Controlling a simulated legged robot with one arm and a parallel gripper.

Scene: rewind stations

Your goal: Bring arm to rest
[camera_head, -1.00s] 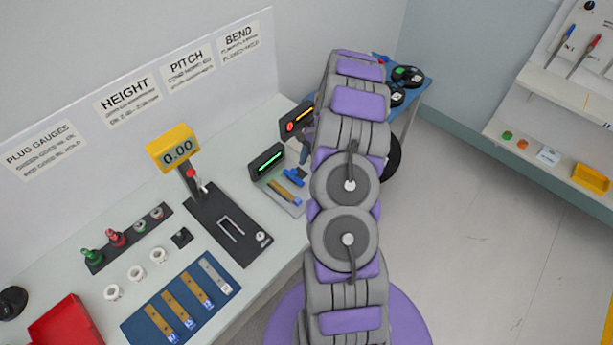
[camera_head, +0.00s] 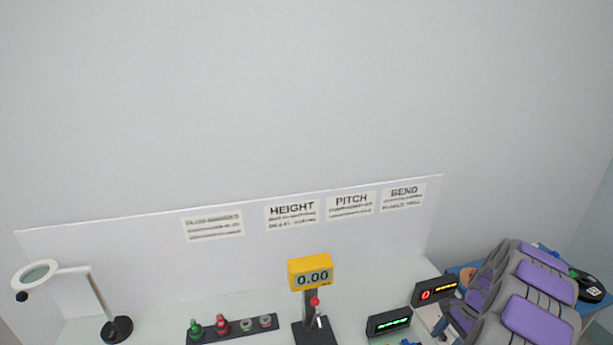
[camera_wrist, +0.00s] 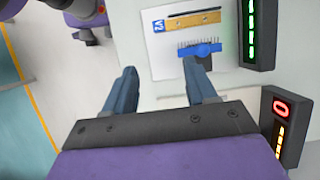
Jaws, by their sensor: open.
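My arm, purple and grey, shows at the lower right in the head view, in front of the bench's right end. My gripper (camera_wrist: 159,88) shows in the wrist view with its two dark fingers apart and nothing between them. Past the fingertips is the bench top with a white plate (camera_wrist: 165,62), which bears a blue comb-like piece (camera_wrist: 203,48) and a brass strip marked V2 (camera_wrist: 190,20). The right fingertip appears close to the blue piece; I cannot tell the gap. In the head view the fingers are mostly hidden by the arm.
A height gauge (camera_head: 310,273) reading 0.00, a green-lit display (camera_head: 389,323), a red-and-orange display (camera_head: 435,291), a rack of plug gauges (camera_head: 232,328) and a magnifier lamp (camera_head: 103,310) stand on the bench. A blue surface (camera_head: 597,304) lies behind my arm. Floor shows left in the wrist view.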

